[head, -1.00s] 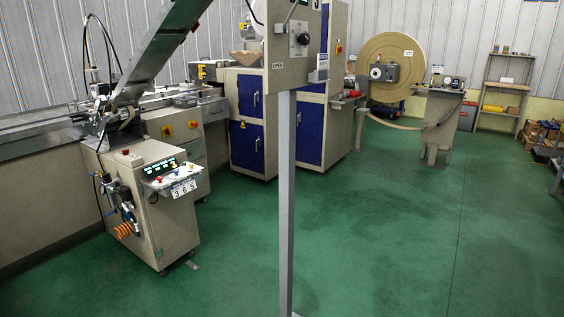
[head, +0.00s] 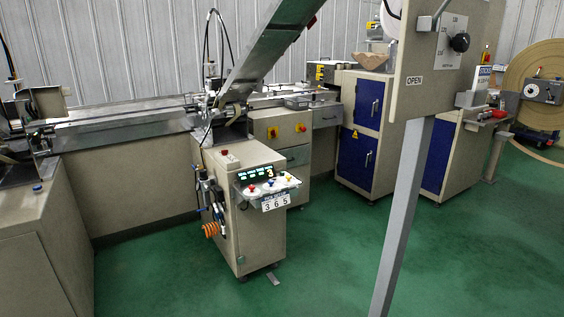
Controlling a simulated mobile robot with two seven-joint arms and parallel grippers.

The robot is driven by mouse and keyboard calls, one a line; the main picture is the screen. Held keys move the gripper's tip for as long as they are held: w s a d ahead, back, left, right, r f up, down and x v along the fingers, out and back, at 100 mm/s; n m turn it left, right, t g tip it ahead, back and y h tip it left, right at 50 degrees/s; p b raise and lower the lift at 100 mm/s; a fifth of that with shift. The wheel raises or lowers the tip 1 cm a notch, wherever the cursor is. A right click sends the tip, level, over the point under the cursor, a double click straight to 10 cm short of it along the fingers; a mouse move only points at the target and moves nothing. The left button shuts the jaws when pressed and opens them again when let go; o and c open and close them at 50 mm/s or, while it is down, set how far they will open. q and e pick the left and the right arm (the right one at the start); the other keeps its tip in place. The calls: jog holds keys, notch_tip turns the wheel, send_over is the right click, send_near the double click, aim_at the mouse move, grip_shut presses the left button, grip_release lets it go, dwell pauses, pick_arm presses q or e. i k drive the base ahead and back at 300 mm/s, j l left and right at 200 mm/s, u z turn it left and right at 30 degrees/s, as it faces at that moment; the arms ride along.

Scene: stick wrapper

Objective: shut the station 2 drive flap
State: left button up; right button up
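I cannot pick out a station 2 label or a drive flap for certain. A beige machine cabinet (head: 45,235) stands at the left edge, partly cut off. A small beige plate (head: 48,103) stands up behind its top; I cannot tell whether it is a flap. A machine stand (head: 245,205) with a lit display showing a 3 stands right of it, under a sloping metal chute (head: 270,50). Neither of my grippers is in view.
A panel marked OPEN with a black knob (head: 459,42) stands close at right on a grey post (head: 403,215). A long metal bench (head: 120,118) runs along the back. Blue-doored cabinets (head: 368,100) stand behind. Green floor (head: 170,270) is clear in front.

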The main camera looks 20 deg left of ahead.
aim_at(49, 101)
jog(key=i+j+u, duration=0.15)
jog(key=i+u, duration=0.65)
jog(key=u, duration=0.15)
jog(key=i+j+u, duration=0.1)
jog(key=i, duration=0.4)
jog(key=i+j+u, duration=0.1)
jog(key=i, duration=0.45)
jog(key=i+z, duration=0.1)
jog(key=z, duration=0.3)
jog(key=i+j+z, duration=0.1)
jog(key=z, duration=0.35)
jog(key=j+z, duration=0.1)
jog(key=z, duration=0.3)
jog(key=j+z, duration=0.1)
jog(key=z, duration=0.7)
jog(key=i+j+z, duration=0.1)
jog(key=z, duration=0.7)
jog(key=j+z, duration=0.25)
jog(key=z, duration=0.55)
jog(key=k+j+z, duration=0.1)
jog(key=z, duration=0.7)
jog(key=k+z, duration=0.1)
jog(key=z, duration=0.7)
jog(key=k+j+z, duration=0.1)
jog(key=z, duration=0.7)
jog(key=k+z, duration=0.1)
jog(key=z, duration=0.7)
jog(key=l+z, duration=0.15)
jog(key=z, duration=0.65)
jog(key=k+l, duration=0.05)
